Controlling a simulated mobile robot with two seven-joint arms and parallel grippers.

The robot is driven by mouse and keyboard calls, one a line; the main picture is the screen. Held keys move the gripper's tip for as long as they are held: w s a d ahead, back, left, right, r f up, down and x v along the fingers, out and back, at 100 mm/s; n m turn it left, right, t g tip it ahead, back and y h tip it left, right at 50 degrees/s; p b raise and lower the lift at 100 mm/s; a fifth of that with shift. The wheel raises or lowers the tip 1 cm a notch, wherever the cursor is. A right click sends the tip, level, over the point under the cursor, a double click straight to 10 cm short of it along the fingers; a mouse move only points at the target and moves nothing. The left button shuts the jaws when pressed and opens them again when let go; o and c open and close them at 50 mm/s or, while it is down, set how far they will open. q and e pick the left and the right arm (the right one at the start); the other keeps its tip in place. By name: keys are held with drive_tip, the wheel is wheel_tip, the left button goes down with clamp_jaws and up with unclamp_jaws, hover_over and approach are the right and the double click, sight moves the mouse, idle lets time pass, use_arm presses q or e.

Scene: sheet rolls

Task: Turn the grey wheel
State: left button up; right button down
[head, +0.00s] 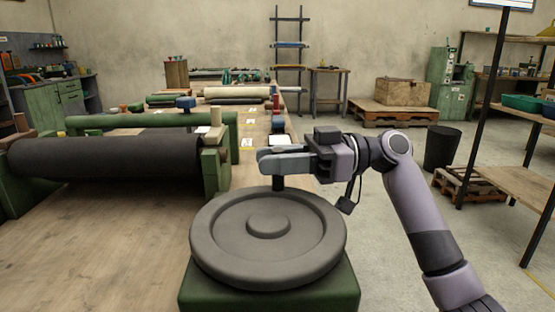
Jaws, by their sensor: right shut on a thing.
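The grey wheel (315,232) lies flat on a green base (270,296) at the front centre of the head view. It has a raised round hub in its middle. A short dark handle (278,183) stands up from the wheel's far rim. My right gripper (272,162) comes in from the right, and its fingers are shut on the top of this handle. The fingers hide the handle's upper end. My left gripper is not in view.
A wooden bench (95,255) spreads to the left, with a dark roll (105,157) in a green frame behind and left of the wheel. More rolls lie farther back. A dark bin (442,148) and a pallet stand on the floor at right.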

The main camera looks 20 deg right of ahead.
drive_tip(key=c, duration=1.1)
unclamp_jaws()
drive_tip(key=shift+w, duration=0.1)
drive_tip(key=shift+o, duration=0.2)
drive_tip(key=shift+s+d, duration=0.2)
drive_tip(key=shift+d, duration=1)
drive_tip(key=shift+s+d, duration=0.25)
drive_tip(key=shift+d, duration=0.9)
drive_tip(key=shift+s+d, duration=0.2)
drive_tip(key=shift+d, duration=1)
